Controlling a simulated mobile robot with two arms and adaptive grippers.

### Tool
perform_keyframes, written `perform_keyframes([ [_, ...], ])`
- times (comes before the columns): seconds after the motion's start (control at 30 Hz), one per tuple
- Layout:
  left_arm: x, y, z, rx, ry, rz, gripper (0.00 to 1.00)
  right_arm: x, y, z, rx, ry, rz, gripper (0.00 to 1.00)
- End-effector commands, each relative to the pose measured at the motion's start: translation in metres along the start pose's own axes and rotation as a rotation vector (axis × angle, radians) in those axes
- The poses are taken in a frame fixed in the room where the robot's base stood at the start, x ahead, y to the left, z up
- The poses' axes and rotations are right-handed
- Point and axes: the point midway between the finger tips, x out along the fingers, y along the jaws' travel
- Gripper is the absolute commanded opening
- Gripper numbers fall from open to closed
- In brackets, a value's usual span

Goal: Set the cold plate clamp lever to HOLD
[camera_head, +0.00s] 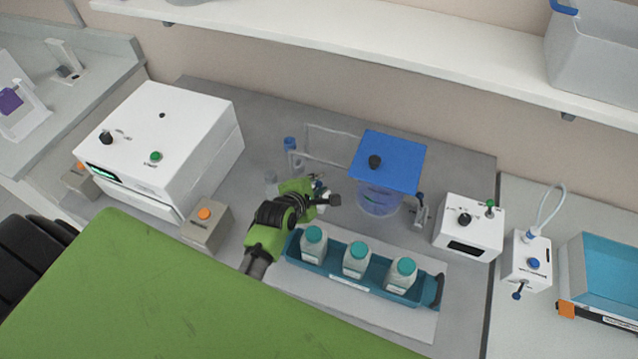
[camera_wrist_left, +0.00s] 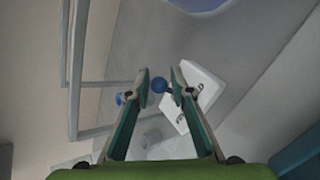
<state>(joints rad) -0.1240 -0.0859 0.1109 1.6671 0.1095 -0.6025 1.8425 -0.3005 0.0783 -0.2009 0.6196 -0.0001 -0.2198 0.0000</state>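In the head view my left gripper (camera_head: 322,194) is over the bench behind the teal bottle tray (camera_head: 300,255) and hides most of the lever area. My right gripper is not in view.
A blue-lidded clear vessel (camera_head: 388,160) stands right of my gripper, with a wire-like frame (camera_head: 330,132) behind. Several teal-capped bottles, including one (camera_head: 356,258), sit in the tray in front. A white machine (camera_head: 165,140) and a button box (camera_head: 207,222) stand left.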

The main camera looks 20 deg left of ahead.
Motion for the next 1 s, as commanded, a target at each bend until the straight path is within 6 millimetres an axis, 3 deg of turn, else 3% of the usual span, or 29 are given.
perform_keyframes([
  [0.23, -0.009, 0.0, 0.001, -0.004, -0.002, 0.001, 0.21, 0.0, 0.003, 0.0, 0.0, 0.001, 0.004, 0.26],
  [0.7, -0.071, 0.0, -0.001, -0.002, 0.0, 0.0, 0.21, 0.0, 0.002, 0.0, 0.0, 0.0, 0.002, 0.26],
  [1.0, -0.074, 0.0, -0.001, -0.001, 0.0, -0.001, 0.21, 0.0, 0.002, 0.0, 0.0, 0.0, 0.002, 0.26],
])
